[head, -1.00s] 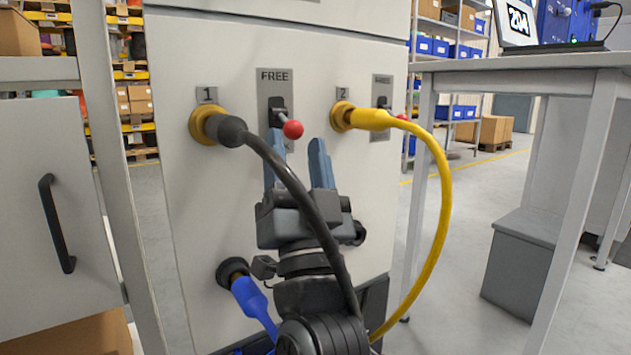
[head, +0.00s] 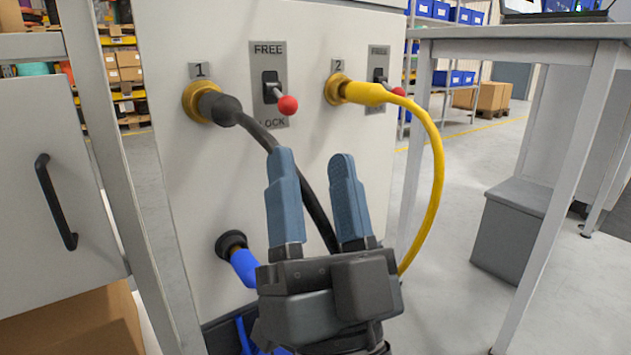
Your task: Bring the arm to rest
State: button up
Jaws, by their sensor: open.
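My gripper (head: 313,158) is open and empty, with its two blue-grey fingers apart and pointing up. It is in front of the light grey cabinet (head: 215,165), below the lever with the red knob (head: 287,105) beside socket 1. The black cable (head: 255,133) is plugged into socket 1 (head: 198,101) and passes behind my fingers. The yellow cable (head: 437,170) is plugged into socket 2 (head: 337,88) and hangs down to the right, its lower end hidden behind my gripper. The lever by socket 1 sits between the words FREE and LOCK.
A blue plug (head: 243,266) is in a lower black socket (head: 231,244). A second lever plate (head: 379,62) is partly hidden by the yellow plug. A grey table (head: 530,50) stands at the right, and a drawer unit with a black handle (head: 55,202) at the left.

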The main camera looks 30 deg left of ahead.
jog(key=shift+f, duration=0.1)
dwell(0.3)
jog(key=s+d+f+m+t+h, duration=0.1)
jog(key=s+d+f+m+h, duration=0.2)
jog(key=d+f+h, duration=0.6)
jog(key=s+d+f+m+h, duration=0.2)
jog(key=d+f+h, duration=0.2)
jog(key=d+f, duration=0.8)
jog(key=s+d+f+g+h, duration=0.3)
jog(key=s+d+f, duration=0.1)
jog(key=s+d, duration=0.5)
jog(key=s+d+f+g+h, duration=0.35)
jog(key=s+d, duration=0.45)
jog(key=s, duration=0.4)
notch_tip(320, 180, up, 32)
jog(key=p, duration=3.2)
jog(key=shift+w+a+n+t, duration=0.2)
jog(key=shift+w+n+t, duration=0.05)
jog(key=shift+n+t, duration=0.1)
